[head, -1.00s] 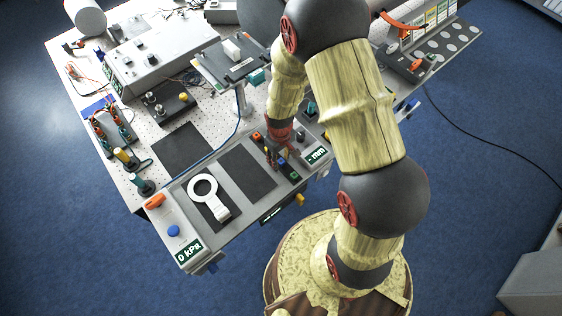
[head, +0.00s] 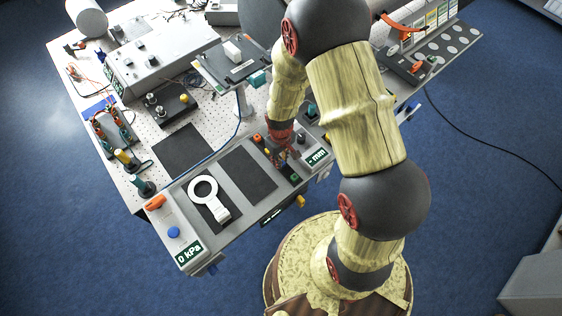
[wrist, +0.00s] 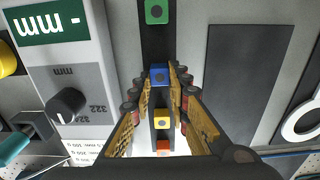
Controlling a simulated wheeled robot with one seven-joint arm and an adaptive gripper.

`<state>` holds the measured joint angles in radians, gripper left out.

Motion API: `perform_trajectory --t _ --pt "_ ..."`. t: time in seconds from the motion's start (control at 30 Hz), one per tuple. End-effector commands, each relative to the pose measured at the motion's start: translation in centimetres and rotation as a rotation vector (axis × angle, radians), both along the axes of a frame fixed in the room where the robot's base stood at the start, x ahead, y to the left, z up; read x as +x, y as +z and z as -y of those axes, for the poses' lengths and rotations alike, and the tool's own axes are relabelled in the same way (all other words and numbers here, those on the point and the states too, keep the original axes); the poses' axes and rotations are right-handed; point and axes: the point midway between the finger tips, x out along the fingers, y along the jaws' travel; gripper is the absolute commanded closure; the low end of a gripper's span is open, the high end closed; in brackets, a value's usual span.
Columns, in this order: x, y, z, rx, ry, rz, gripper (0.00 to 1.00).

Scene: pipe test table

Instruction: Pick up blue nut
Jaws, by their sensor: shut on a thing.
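The blue nut (wrist: 159,75) is a small blue block with a dark centre, between the fingertips in the wrist view. My gripper (wrist: 163,72) is shut on it, one finger on each side. In the head view my gripper (head: 287,158) is low over the dark strip of the grey panel, and the blue nut is hidden or too small to make out there. I cannot tell whether the nut is clear of the strip.
A green nut (wrist: 156,12) sits ahead on the same dark strip. A yellow nut (wrist: 161,119) and an orange nut (wrist: 163,147) lie on the near side, between the fingers. A black knob (wrist: 68,105) stands left. A white ring tool (head: 205,192) lies on the panel.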

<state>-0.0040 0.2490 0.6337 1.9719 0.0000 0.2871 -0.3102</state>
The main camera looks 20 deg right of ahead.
Motion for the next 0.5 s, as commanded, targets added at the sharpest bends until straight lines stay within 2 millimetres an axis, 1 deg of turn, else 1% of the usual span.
perform_trajectory --t 0.17,0.27,0.37,0.47,0.5 --pt "0.1 0.6 0.0 0.0 0.0 0.002 1.0" --pt "0.1 1.6 0.0 0.0 0.0 0.004 1.0" --pt "0.2 3.4 0.0 0.0 0.0 0.006 1.0" --pt "-1.4 5.2 0.7 0.0 -0.002 0.005 1.0" --pt "-2.0 6.0 1.0 0.0 -0.002 0.005 1.0"
